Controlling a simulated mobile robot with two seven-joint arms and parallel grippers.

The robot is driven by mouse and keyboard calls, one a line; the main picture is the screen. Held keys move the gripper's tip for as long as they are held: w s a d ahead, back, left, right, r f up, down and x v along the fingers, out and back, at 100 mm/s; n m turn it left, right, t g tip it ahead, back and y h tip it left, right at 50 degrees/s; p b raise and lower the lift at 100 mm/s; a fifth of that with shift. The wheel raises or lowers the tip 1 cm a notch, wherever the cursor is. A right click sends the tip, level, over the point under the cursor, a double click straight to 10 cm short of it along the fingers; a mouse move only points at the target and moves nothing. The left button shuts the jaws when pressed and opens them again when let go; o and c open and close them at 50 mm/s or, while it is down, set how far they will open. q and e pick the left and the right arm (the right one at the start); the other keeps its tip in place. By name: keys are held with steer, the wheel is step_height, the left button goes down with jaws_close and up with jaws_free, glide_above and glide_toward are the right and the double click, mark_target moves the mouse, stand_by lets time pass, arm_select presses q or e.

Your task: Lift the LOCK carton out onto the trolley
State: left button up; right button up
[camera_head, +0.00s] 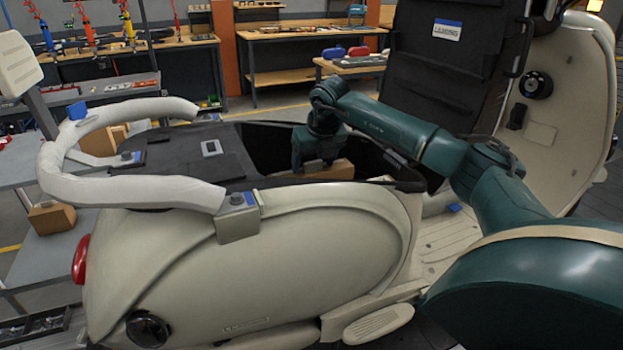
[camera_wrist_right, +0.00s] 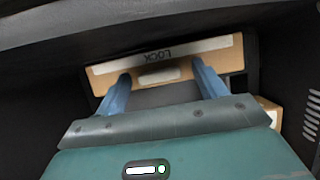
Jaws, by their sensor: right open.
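The LOCK carton (camera_wrist_right: 165,62) is brown with a white strip, and its lettering shows upside down in the right wrist view. It sits inside the dark storage well of a cream scooter. In the head view a brown carton top (camera_head: 328,171) shows just below my right gripper (camera_head: 312,166). My right gripper is open, and its two blue fingers (camera_wrist_right: 161,72) reach the carton's near edge, either side of a pale oval patch. Whether they touch it cannot be told. The grey shelved trolley (camera_head: 62,246) stands at the left, behind the scooter's tail. My left gripper is out of view.
The scooter's cream body (camera_head: 250,265) and well rim surround my right gripper. A white curved grab rail (camera_head: 130,190) lies between the well and the trolley. A small carton (camera_head: 50,218) sits on the trolley. Another carton (camera_wrist_right: 270,110) shows right of my fingers. The raised black seat (camera_head: 440,70) stands behind.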

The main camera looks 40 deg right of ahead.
steer(key=c, duration=1.4)
steer(key=shift+o, duration=0.2)
steer(key=shift+r, duration=0.1)
